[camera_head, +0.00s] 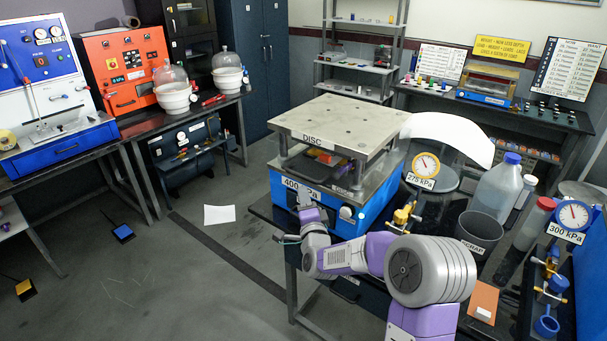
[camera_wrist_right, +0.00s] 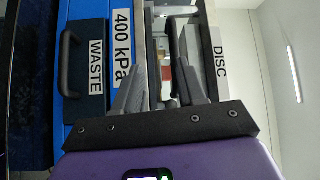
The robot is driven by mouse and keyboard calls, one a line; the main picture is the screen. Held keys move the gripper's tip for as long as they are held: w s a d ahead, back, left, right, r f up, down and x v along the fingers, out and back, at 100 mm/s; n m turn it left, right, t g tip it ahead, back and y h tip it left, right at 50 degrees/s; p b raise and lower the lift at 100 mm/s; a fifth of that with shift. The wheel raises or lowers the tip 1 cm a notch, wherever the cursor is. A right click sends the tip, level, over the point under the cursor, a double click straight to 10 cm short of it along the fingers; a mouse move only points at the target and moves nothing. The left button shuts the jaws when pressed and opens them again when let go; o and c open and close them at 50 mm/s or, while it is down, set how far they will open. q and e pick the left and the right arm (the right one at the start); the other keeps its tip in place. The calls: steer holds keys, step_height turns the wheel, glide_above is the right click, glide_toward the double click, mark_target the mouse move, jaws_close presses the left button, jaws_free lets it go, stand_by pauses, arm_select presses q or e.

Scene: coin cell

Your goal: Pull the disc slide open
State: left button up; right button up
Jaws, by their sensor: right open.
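The press (camera_head: 350,205) is a blue box with a metal bed and a thick top plate labelled DISC (camera_head: 312,137). A "400 kPa" label is on its front, with red and yellow items in the gap under the plate. My right gripper (camera_head: 305,205) is at the press front. In the right wrist view, its two dark fingers (camera_wrist_right: 164,70) are apart, facing the gap between the 400 kPa label (camera_wrist_right: 122,55) and the DISC plate (camera_wrist_right: 219,60). A dark upright bar (camera_wrist_right: 175,40) shows near the right fingertip; I cannot tell if they touch. My left gripper is out of view.
A waste drawer with a black handle (camera_wrist_right: 67,62) lies beside the 400 kPa label. A gauge marked 275 kPa (camera_head: 426,167), a scrap bin (camera_head: 479,232) and a bottle (camera_head: 497,190) stand right of the press.

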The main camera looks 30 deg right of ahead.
mark_target(303, 177)
steer(key=shift+m+h, duration=0.3)
steer(key=shift+m, duration=0.1)
steer(key=shift+w+d+r+p, duration=0.1)
steer(key=shift+w+d+r, duration=0.45)
steer(key=shift+w, duration=0.6)
steer(key=shift+w+d+r+p, duration=0.15)
steer(key=shift+w+d+r, duration=0.4)
steer(key=shift+w, duration=0.6)
steer(key=shift+w+d+r+p, duration=0.1)
steer(key=shift+w+d+r, duration=0.25)
steer(key=shift+w+d, duration=0.6)
steer(key=shift+w+a, duration=0.2)
steer(key=shift+a, duration=0.05)
jaws_close()
